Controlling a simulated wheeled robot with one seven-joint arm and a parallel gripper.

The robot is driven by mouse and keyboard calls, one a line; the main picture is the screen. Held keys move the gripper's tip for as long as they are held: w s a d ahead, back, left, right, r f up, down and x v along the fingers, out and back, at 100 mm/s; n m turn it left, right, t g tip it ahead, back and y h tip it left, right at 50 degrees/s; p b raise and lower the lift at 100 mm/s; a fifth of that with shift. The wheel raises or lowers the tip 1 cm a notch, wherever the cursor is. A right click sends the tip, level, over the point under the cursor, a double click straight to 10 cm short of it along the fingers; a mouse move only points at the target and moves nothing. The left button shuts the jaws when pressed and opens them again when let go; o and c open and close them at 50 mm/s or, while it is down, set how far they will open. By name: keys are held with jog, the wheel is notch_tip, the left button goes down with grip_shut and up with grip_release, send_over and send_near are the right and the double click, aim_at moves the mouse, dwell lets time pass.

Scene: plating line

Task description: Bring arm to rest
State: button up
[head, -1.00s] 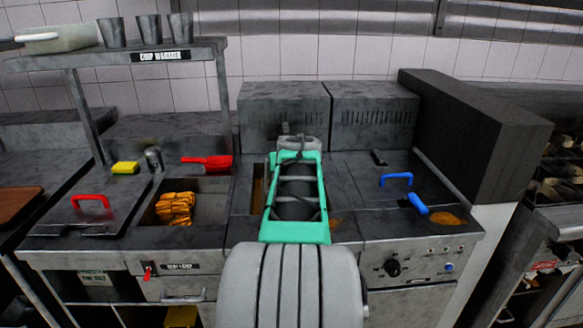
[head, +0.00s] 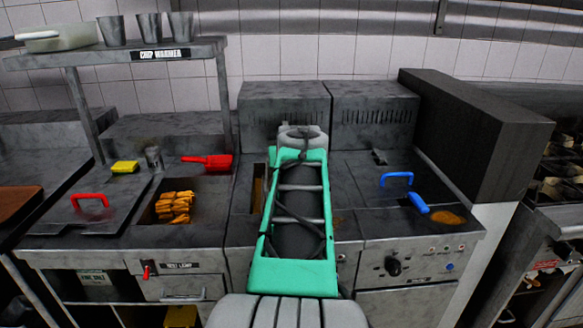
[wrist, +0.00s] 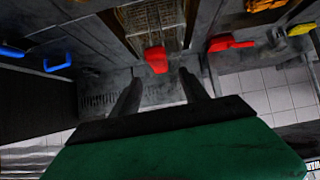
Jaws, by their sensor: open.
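My gripper (wrist: 160,76) shows in the wrist view as two dark fingers, spread apart with nothing held between them. Beyond the gap is the red handle (wrist: 156,60) of a wire basket (wrist: 150,22); I cannot tell how far it is from the fingertips. In the head view my teal and grey arm stretches over the middle of the fryer counter and hides the gripper and most of the well under it.
A red scoop (head: 207,162) and yellow sponge (head: 125,167) lie on the left counter by a bin of chips (head: 174,207). A chip warmer shelf (head: 120,54) rises there. Right are a blue lid handle (head: 397,180), a blue basket handle (head: 418,203) and a dark partition (head: 480,140).

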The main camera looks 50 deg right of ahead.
jog(key=s+a+f+g+y, duration=0.25)
jog(key=s+a+f, duration=0.25)
jog(key=a+f, duration=0.3)
jog(key=s+a+f+g+y, duration=0.2)
jog(key=s+a+f+y, duration=0.15)
jog(key=a+f, duration=0.5)
jog(key=w+a+n+y+p, duration=0.2)
jog(key=a+n, duration=0.7)
jog(key=a, duration=1.8)
jog(key=shift+w+n+p, duration=0.4)
jog(key=shift+w+p, duration=0.15)
jog(key=shift+w, duration=0.65)
jog(key=shift+r+t, duration=0.1)
jog(key=shift+t, duration=0.15)
